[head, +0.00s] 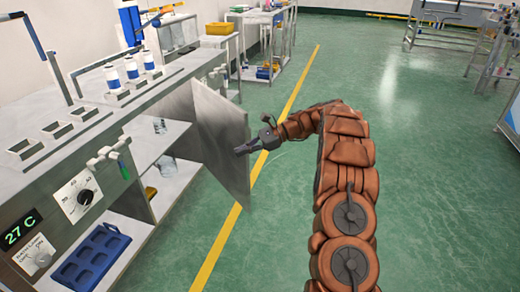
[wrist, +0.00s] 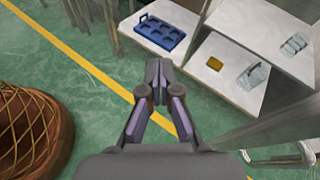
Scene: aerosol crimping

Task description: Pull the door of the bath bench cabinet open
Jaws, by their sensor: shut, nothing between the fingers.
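The bath bench cabinet (head: 140,185) is at the left of the head view. Its grey door (head: 212,125) stands swung well out from the front, and the shelves inside show. My gripper (head: 240,150) is at the door's free-edge side, its fingertips overlapping the panel in the picture; I cannot tell whether they touch it. In the wrist view my gripper (wrist: 160,68) has its fingertips together, with nothing held. A grey panel at the lower right, apparently the door (wrist: 270,120), has a metal bar handle (wrist: 275,160) beside it.
A blue tray (head: 90,258), also in the wrist view (wrist: 160,33), lies on the lower shelf. Glassware (wrist: 255,75) and a yellow item (wrist: 215,63) are inside. White bottles (head: 131,68) stand on the bench top. Green floor (head: 400,130) is open to the right.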

